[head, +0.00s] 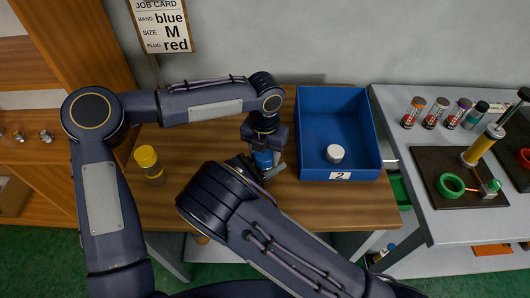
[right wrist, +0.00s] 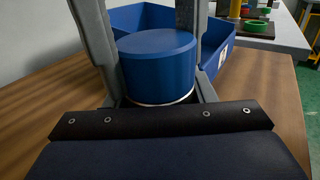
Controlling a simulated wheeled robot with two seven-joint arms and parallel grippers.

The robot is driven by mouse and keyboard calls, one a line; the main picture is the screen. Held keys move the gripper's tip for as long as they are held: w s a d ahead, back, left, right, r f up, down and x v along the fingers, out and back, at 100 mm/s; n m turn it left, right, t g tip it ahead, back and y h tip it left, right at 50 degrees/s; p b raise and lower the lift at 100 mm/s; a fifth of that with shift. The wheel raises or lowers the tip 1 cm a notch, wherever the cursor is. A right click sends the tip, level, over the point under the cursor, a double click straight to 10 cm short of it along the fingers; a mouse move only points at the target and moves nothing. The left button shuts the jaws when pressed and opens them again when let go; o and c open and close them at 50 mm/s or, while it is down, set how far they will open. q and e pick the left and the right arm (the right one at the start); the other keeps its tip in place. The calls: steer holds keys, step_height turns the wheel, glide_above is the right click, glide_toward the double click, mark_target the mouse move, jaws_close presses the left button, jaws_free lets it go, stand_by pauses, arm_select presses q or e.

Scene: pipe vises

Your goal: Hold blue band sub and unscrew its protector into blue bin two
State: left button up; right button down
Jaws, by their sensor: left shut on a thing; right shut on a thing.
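In the head view my left gripper (head: 264,138) is above the table beside blue bin two, its fingertips close over a blue piece (head: 263,159). My right gripper reaches in from the front, at the same piece. In the right wrist view a blue round cap (right wrist: 157,62) with a pale ring at its lower edge sits between the two grey fingers of my right gripper (right wrist: 155,75). The body of the sub is mostly hidden by my arms and grippers. Blue bin two (head: 314,172) stands just right of the grippers, with a white cap (head: 335,153) inside.
A yellow-capped dark sub (head: 148,164) stands left on the wooden table (head: 335,213). A job card (head: 162,25) reads blue, M, red. A grey bench (head: 440,222) at right holds several capped tubes, a dark mat and a green ring (head: 451,186).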

arm_select(q)
steer(key=n, duration=0.3)
steer(key=shift+d, duration=0.2)
steer(key=o, duration=1)
steer(key=shift+o, duration=0.3)
steer(key=shift+a, duration=0.15)
steer(key=shift+r, duration=0.1)
